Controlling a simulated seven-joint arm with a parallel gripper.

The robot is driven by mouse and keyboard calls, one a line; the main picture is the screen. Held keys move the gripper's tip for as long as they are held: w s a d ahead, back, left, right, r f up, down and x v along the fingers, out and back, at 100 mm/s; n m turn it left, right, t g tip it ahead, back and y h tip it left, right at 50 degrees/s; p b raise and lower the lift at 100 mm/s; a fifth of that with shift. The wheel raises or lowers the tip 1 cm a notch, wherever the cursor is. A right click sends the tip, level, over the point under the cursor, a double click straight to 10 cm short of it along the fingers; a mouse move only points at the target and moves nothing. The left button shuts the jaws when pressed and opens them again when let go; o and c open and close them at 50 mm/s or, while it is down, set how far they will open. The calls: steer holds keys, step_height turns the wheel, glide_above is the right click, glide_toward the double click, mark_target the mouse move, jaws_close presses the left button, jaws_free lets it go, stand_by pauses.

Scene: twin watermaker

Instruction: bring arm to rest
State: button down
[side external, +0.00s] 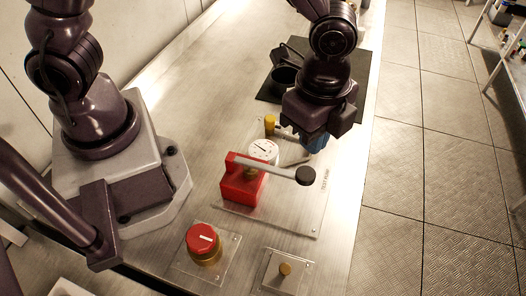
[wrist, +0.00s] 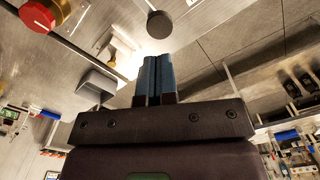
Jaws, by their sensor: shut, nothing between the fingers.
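My gripper (side external: 316,142) hangs above the far right part of the test pump plate in the side view. Its blue fingers are together and empty. In the wrist view the two blue fingers (wrist: 157,78) stand side by side with nothing between them. The red pump block (side external: 241,180) stands left of and nearer than my gripper, with its grey lever (side external: 272,167) reaching right to a black knob (side external: 306,176). The black knob (wrist: 160,24) also shows beyond the fingertips in the wrist view. My fingers look apart from the lever, though their exact height is unclear.
A pressure gauge (side external: 263,150) and a yellow cap (side external: 269,122) stand close left of my gripper. A red dial (side external: 202,239) and a brass knob (side external: 285,269) sit at the front. A black cup (side external: 285,77) stands on a dark mat behind. The bench's right edge is close.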

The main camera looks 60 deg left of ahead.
steer(key=shift+r, duration=0.75)
steer(key=s+a+r+n+t, duration=0.2)
steer(key=s+a+r+n, duration=0.3)
steer(key=a+r+n, duration=0.2)
steer(key=s+a+r+n+t, duration=0.3)
steer(key=s+a+r+n, duration=0.2)
steer(key=a+r+n, duration=0.3)
steer(key=a+r, duration=0.1)
steer(key=a, duration=0.2)
steer(key=shift+a+t, duration=0.2)
steer(key=shift+t, duration=0.1)
steer(key=c, duration=1.8)
jaws_free()
steer(key=shift+c, duration=0.2)
stand_by(1.7)
